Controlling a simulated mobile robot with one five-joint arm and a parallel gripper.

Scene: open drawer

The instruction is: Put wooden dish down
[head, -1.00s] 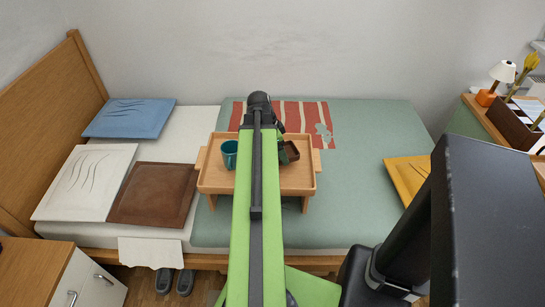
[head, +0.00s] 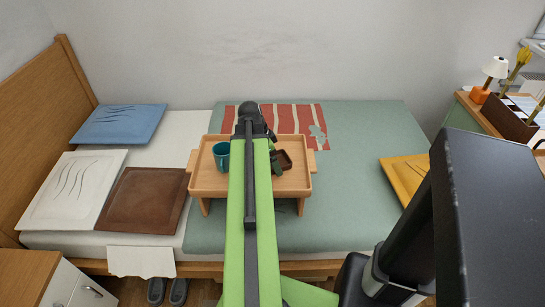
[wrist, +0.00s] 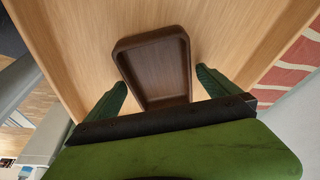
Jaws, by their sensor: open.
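The wooden dish (wrist: 158,62) is a small dark brown rectangular dish with raised rims. It sits on the light wooden bed tray (wrist: 235,30), and in the head view the dish (head: 285,158) is on the tray's right part, partly hidden by my arm. My gripper (wrist: 162,78) is open, with one green finger on each side of the dish's near part. Gaps show between the fingers and the dish. In the head view my gripper (head: 275,160) is mostly hidden behind my own arm.
A teal mug (head: 221,155) stands on the tray, left of my arm. The tray (head: 208,182) stands on legs on the bed (head: 345,200). A red striped cloth (head: 300,117) lies behind it. Brown (head: 148,200) and yellow (head: 400,172) cushions lie to either side.

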